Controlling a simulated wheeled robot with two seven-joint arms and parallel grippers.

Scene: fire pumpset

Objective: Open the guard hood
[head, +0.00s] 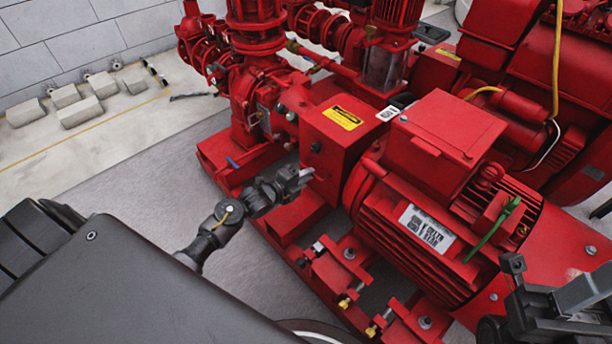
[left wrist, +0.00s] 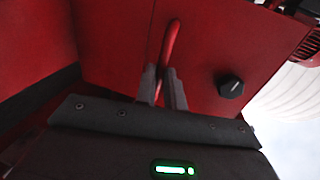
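The guard hood (head: 335,138) is a red box with a yellow label on top, between the pump and the red motor. It looks closed. Its side panel (left wrist: 205,50) fills much of the left wrist view, with a red bar handle (left wrist: 172,42) and a black knob (left wrist: 231,87) to the handle's right. My left gripper (head: 303,178) is at the hood's near side. In the left wrist view its two grey fingers (left wrist: 163,85) stand close on either side of the handle's lower end, shut on it. My right gripper (head: 535,305) is partly in view at bottom right, away from the hood.
The ribbed red motor (head: 430,235) stands right of the hood, with a green wire on it. Red pump casings and pipes (head: 255,60) rise behind. Concrete blocks (head: 80,110) lie by the wall at far left. The grey floor left of the pumpset is clear.

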